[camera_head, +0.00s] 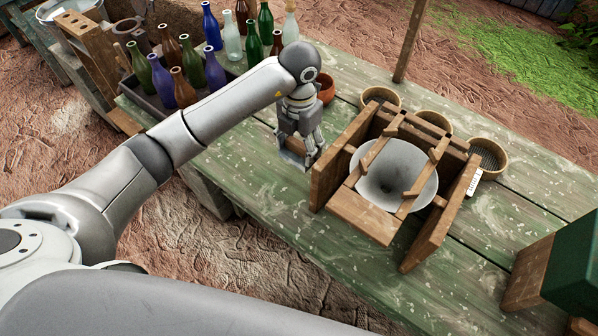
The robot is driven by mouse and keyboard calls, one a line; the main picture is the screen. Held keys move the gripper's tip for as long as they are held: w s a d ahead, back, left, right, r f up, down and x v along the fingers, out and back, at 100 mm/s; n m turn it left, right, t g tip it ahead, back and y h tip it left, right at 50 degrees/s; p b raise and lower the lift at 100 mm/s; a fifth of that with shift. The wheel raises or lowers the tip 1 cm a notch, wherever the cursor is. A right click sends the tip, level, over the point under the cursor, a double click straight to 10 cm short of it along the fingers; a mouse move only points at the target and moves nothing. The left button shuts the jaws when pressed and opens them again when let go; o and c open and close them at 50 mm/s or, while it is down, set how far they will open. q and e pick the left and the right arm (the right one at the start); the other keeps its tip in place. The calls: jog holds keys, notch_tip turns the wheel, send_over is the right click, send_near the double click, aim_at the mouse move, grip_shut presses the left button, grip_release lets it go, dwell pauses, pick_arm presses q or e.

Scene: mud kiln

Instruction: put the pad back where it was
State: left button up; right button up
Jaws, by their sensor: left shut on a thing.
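My left gripper (298,153) points down over the green plank table, just left of the wooden frame with the grey funnel. I cannot tell whether the pad touches the table top. My right gripper is not in view.
The wooden frame (361,212) holds a wide grey funnel (418,172). Several round sieves (490,152) stand behind it. A clay bowl (326,90) is behind my gripper. Several bottles (161,78) stand in a dark tray at the back left. Bare table lies left of the frame.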

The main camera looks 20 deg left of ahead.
aim_at(299, 158)
pick_arm(q)
notch_tip(299, 158, down, 5)
jog(key=shift+p, duration=0.5)
notch_tip(299, 158, down, 3)
jog(key=shift+r+p, duration=0.1)
jog(key=shift+p, duration=0.25)
jog(key=shift+f, duration=0.45)
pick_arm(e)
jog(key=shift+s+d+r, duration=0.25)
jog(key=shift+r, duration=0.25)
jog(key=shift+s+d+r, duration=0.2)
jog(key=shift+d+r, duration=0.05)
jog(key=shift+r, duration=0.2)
pick_arm(q)
jog(key=shift+f, duration=0.1)
jog(key=shift+f, duration=0.15)
jog(key=o, duration=1)
jog(key=shift+c, duration=0.2)
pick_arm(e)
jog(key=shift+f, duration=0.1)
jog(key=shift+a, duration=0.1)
